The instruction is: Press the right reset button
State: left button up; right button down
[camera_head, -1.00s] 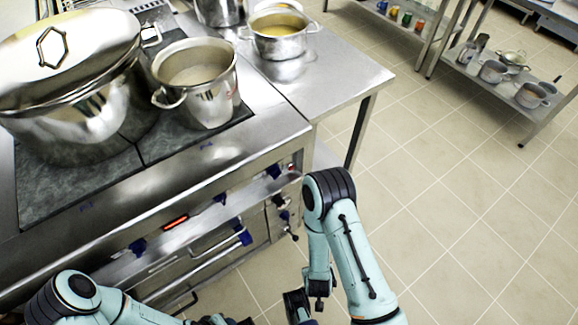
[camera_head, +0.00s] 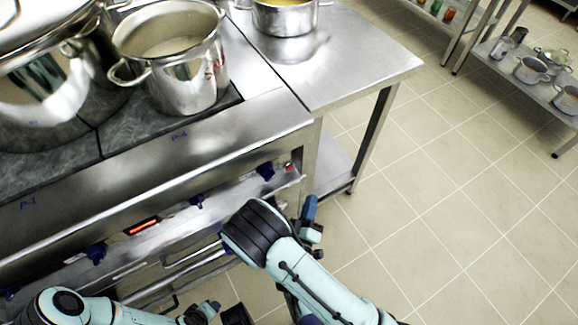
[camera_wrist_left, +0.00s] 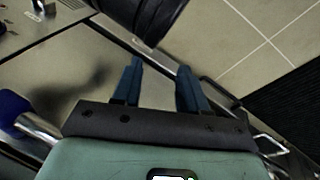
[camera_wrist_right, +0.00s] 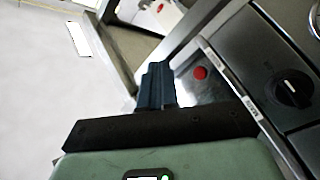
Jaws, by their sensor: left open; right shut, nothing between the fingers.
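The right reset button is a small red button (camera_head: 288,166) at the right end of the stove's front panel. It also shows in the right wrist view as a red disc (camera_wrist_right: 200,72) on a shiny metal plate. My right gripper (camera_head: 311,207) is shut and empty, a little below and right of the button in the head view. In the right wrist view its closed blue fingers (camera_wrist_right: 158,67) are just left of the button, with a gap in the picture. My left gripper (camera_wrist_left: 160,64) is open and empty; in the head view it is low, in front of the stove.
Blue knobs (camera_head: 265,171) and a lit red switch (camera_head: 143,226) line the stove front (camera_head: 200,165). A steel pot (camera_head: 178,75) stands on the cooktop. A steel table (camera_head: 350,60) adjoins the stove on the right.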

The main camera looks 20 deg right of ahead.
aim_at(289, 167)
jog(key=w, duration=0.2)
jog(key=w+b, duration=0.1)
jog(key=w, duration=0.4)
jog(key=shift+w+a+b, duration=0.25)
jog(key=shift+a+b, duration=0.05)
jog(key=shift+b, duration=0.05)
pick_arm(q)
jog(key=shift+a+f, duration=0.3)
jog(key=shift+f, duration=0.35)
jog(key=shift+a+f, duration=0.25)
jog(key=shift+f, duration=0.35)
pick_arm(e)
jog(key=shift+w, duration=0.65)
jog(key=shift+w, duration=0.1)
pick_arm(q)
jog(key=shift+r, duration=0.1)
pick_arm(e)
jog(key=shift+w, duration=0.3)
jog(key=shift+w+a, duration=0.1)
jog(key=shift+w, duration=0.3)
dwell(0.9)
pick_arm(q)
jog(key=shift+r, duration=0.1)
pick_arm(e)
jog(key=shift+s, duration=0.1)
pick_arm(q)
jog(key=shift+r+p, duration=0.4)
jog(key=shift+p, duration=0.1)
pick_arm(e)
jog(key=shift+s, duration=0.7)
